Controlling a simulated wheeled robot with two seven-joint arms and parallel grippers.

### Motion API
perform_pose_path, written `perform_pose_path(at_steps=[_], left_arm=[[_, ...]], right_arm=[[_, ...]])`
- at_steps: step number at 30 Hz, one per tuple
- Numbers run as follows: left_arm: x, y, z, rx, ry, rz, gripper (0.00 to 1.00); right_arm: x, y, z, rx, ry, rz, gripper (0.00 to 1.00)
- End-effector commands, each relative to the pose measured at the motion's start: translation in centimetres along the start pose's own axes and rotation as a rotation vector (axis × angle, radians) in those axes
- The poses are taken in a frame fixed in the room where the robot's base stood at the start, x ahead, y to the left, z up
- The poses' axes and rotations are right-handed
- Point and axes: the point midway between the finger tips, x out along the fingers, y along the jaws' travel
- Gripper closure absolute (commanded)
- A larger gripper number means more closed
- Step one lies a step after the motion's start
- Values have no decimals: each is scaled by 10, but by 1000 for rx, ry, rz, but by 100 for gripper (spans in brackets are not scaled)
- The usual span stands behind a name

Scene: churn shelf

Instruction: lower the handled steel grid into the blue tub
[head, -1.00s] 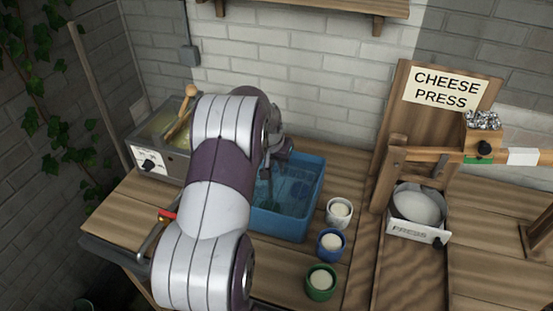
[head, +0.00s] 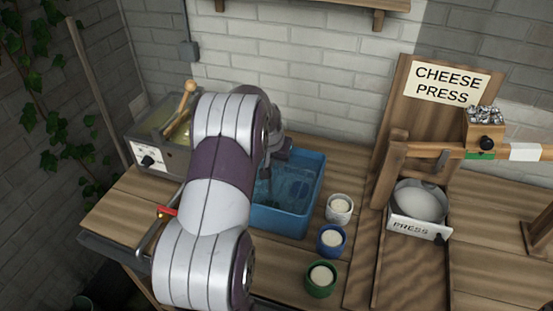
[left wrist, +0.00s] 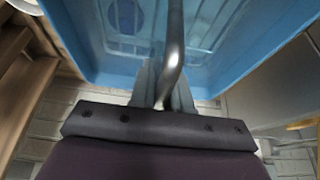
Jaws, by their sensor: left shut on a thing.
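The blue tub (head: 303,190) stands on the wooden bench and holds clear blue-looking liquid. My left gripper (head: 270,163) is over the tub's left part, mostly hidden behind my own arm. In the left wrist view my left gripper (left wrist: 163,100) is shut on the steel handle (left wrist: 174,50), a bent rod that runs up the picture against the tub (left wrist: 230,60). A pale grid pattern shows inside the tub there, beside the rod. I cannot tell how deep the steel grid sits; my arm hides most of it in the head view. My right gripper is not in view.
White (head: 339,208), blue (head: 331,241) and green (head: 320,279) cups stand close to the tub's right side. The cheese press (head: 418,215) is further right. A steel vat (head: 150,160) with a wooden-handled tool stands at the left. A brick wall is behind.

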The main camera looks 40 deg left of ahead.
Motion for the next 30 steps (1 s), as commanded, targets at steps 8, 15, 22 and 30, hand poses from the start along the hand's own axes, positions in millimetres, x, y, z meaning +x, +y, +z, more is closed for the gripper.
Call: perform_pose_path(at_steps=[8, 15, 22, 30], left_arm=[[1, 0, 0, 0, 3, -1, 100], [4, 0, 1, 0, 3, -1, 100], [4, 0, 1, 0, 3, -1, 60], [5, 0, 3, 0, -2, 0, 53]], right_arm=[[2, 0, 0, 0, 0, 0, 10], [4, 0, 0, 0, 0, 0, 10], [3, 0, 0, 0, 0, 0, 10], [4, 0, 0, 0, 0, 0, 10]])
